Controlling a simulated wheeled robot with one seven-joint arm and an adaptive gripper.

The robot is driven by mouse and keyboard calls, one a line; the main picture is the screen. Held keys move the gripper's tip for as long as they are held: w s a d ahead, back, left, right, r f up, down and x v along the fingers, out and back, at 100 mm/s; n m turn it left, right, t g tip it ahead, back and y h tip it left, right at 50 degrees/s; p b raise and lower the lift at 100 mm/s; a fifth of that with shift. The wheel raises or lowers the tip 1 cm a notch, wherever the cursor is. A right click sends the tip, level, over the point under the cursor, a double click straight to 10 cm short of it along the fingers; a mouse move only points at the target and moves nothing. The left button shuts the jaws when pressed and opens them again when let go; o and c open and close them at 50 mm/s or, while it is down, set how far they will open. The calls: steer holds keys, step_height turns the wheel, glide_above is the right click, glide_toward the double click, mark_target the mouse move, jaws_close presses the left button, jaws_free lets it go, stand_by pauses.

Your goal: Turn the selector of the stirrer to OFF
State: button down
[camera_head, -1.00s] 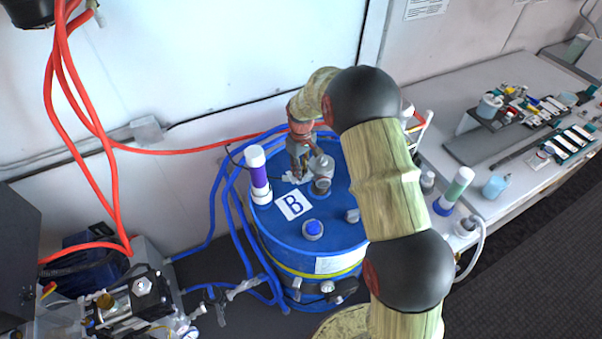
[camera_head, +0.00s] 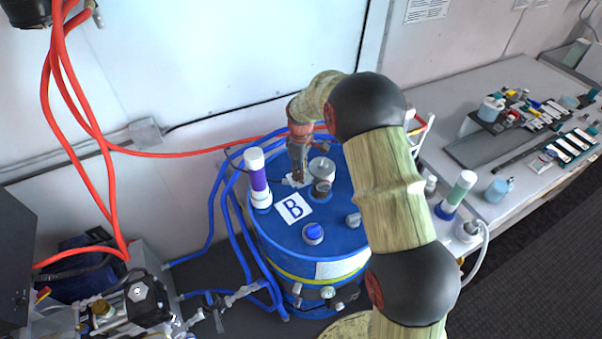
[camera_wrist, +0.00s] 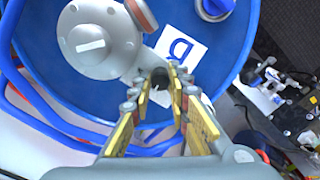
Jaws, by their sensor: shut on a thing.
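The stirrer (camera_head: 322,176) is a grey, round-topped unit on the lid of a blue drum (camera_head: 335,240). In the wrist view its grey housing (camera_wrist: 98,40) fills the upper left, with a white bar on its round top. A small dark knob, seemingly the selector (camera_wrist: 160,76), stands on a grey arm of the housing. My gripper (camera_wrist: 161,88) has its yellow-padded fingers closed around this knob. In the head view my gripper (camera_head: 298,178) reaches down just left of the stirrer and hides the knob. The selector's markings cannot be read.
A white-and-purple tube (camera_head: 257,178) stands on the drum left of my gripper. A card marked B (camera_head: 293,209) and a blue cap (camera_head: 313,233) are on the lid. Blue hoses (camera_head: 212,215) run beside the drum. A bench (camera_head: 440,115) with several items stands right.

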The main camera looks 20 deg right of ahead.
steer(key=c, duration=1.7)
jaws_free()
steer(key=shift+o, duration=0.2)
step_height(320, 180, up, 12)
steer(key=shift+w+m, duration=0.1)
steer(key=shift+m, duration=0.2)
